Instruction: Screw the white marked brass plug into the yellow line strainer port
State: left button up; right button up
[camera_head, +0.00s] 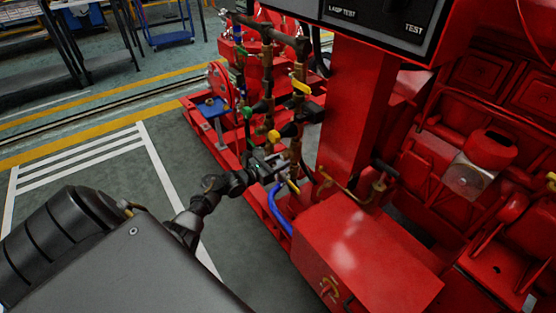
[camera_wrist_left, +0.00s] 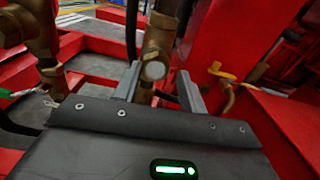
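A round white face, likely the white marked brass plug (camera_wrist_left: 153,70), shows on a brass fitting in the left wrist view. The brass fitting (camera_wrist_left: 158,42), seemingly the strainer body, rises behind and above it. I cannot tell how deep the plug sits in the port. My left gripper (camera_wrist_left: 160,82) has its two fingers apart, one on each side of the white face, with apparent gaps. In the head view my left gripper (camera_head: 272,166) is at the lower brass pipework; the plug is too small to make out there. My right gripper is not in view.
Brass pipes with yellow valve handles (camera_head: 301,87) stand behind the gripper. A blue hose (camera_head: 277,210) runs just below it. A red box (camera_head: 355,250) and red column (camera_head: 353,110) stand to the right. A yellow handle (camera_wrist_left: 221,71) is right of the fingers. Open floor lies left.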

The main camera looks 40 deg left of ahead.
pick_arm(q)
jog(key=o, duration=0.3)
jog(key=shift+a+r, duration=0.1)
jog(key=p+v, duration=0.1)
jog(key=v, duration=0.9)
jog(key=shift+s, duration=0.35)
